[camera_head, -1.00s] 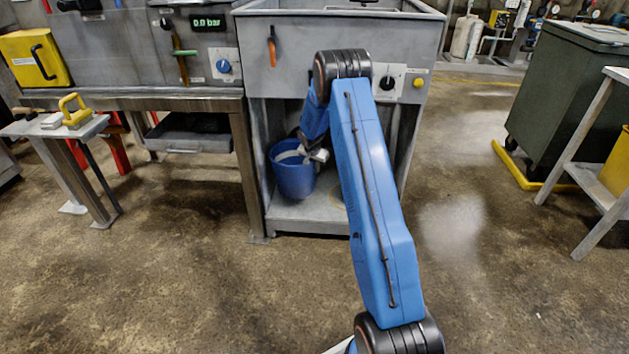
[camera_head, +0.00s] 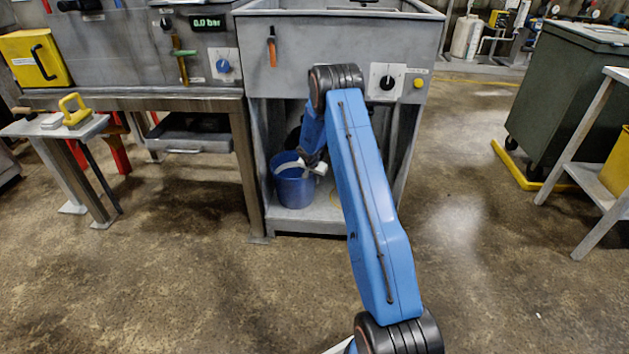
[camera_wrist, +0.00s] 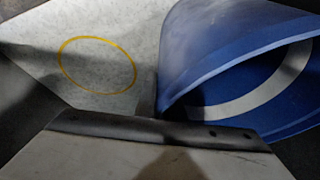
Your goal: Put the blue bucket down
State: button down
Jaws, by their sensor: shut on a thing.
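The blue bucket (camera_head: 294,188) is inside the open lower bay of the grey cabinet, roughly upright over the left part of its bottom shelf (camera_head: 308,220). I cannot tell whether its base touches the shelf. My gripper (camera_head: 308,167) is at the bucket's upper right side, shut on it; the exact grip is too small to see. In the wrist view the bucket (camera_wrist: 212,62) fills the right, with a pale arc inside it. A yellow ring (camera_wrist: 134,74) marks the pale shelf surface to its left, apart from the bucket, with nothing on it.
Cabinet legs and side walls stand close on both sides of the bay. A dark drawer (camera_head: 190,135) hangs to its left. A small table (camera_head: 50,128) stands further left. A green wheeled bin (camera_head: 570,100) is at the right. The floor in front is clear.

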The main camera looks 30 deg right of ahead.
jog(key=c, duration=1.9)
grip_release()
jog(key=shift+o, duration=0.2)
jog(key=s+a+r+n, duration=0.1)
jog(key=s+a+r, duration=0.25)
jog(key=r, duration=0.65)
jog(key=s+a+r, duration=0.3)
jog(key=s+r, duration=0.2)
jog(key=r, duration=0.4)
jog(key=s+a+r+n, duration=0.1)
jog(key=s+a+r, duration=0.25)
jog(key=r, duration=0.65)
jog(key=s+a+r+n, duration=0.1)
jog(key=s+a+r, duration=0.2)
jog(key=s+r, duration=0.35)
jog(key=s+a+r+n, duration=0.2)
jog(key=s+a+r, duration=0.2)
jog(key=s+r, duration=0.3)
jog(key=s+a+n+y, duration=0.1)
jog(key=s+a+n, duration=0.1)
jog(key=s, duration=1)
jog(key=s+a+r+n+y, duration=0.1)
jog(key=s+a, duration=0.4)
jog(key=s, duration=0.6)
jog(key=s+a+r+n+t+y, duration=0.1)
jog(key=s+a+n, duration=0.2)
jog(key=s, duration=0.9)
jog(key=shift+s+a+r, duration=0.15)
jog(key=shift+s+a, duration=0.15)
jog(key=shift+a, duration=0.1)
